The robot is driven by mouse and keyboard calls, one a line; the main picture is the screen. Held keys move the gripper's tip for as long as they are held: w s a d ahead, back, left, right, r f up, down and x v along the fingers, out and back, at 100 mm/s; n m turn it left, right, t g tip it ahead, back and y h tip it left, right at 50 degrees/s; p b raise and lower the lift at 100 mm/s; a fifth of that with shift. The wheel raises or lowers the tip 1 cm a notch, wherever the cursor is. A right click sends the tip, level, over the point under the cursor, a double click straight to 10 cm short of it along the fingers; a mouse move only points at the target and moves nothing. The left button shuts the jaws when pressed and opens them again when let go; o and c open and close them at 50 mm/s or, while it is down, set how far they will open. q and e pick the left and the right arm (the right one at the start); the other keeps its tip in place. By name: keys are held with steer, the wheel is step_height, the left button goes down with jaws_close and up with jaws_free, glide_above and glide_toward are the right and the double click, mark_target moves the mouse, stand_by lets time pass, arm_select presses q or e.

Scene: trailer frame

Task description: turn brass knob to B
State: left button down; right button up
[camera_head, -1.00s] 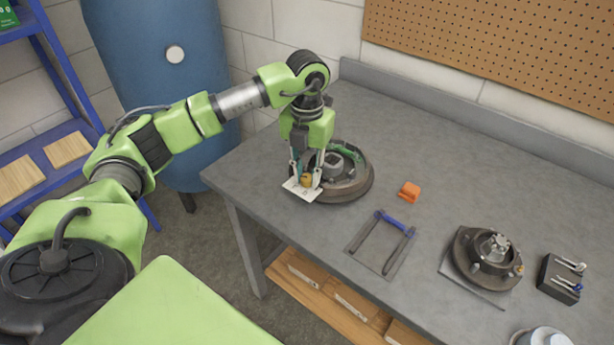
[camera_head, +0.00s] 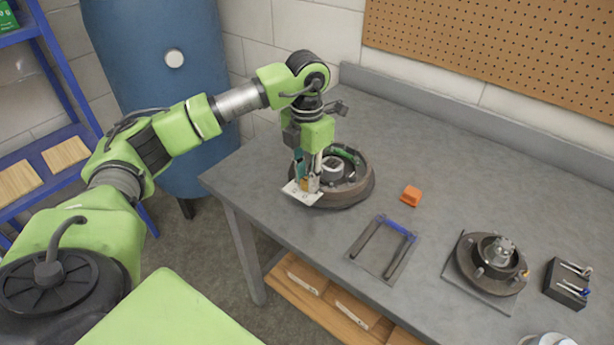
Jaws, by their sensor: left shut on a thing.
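The brass knob (camera_head: 312,184) sits on a small white plate (camera_head: 299,194) at the front left edge of a round brake drum assembly (camera_head: 352,191). My left gripper (camera_head: 308,180) points down and is shut on the knob, its fingers hiding much of it. Any letter marks on the plate are too small to read. My right gripper is not in view.
On the grey workbench (camera_head: 420,145) lie an orange block (camera_head: 411,196), a blue-handled tool on a mat (camera_head: 384,247), a hub assembly (camera_head: 491,263) and a black tool holder (camera_head: 567,284). The bench's back middle is clear. A blue barrel (camera_head: 165,100) stands behind.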

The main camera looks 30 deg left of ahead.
arm_select(q)
steer(key=c, duration=1.8)
jaws_free()
steer(key=shift+o, duration=0.2)
steer(key=shift+r, duration=0.15)
step_height(320, 180, up, 12)
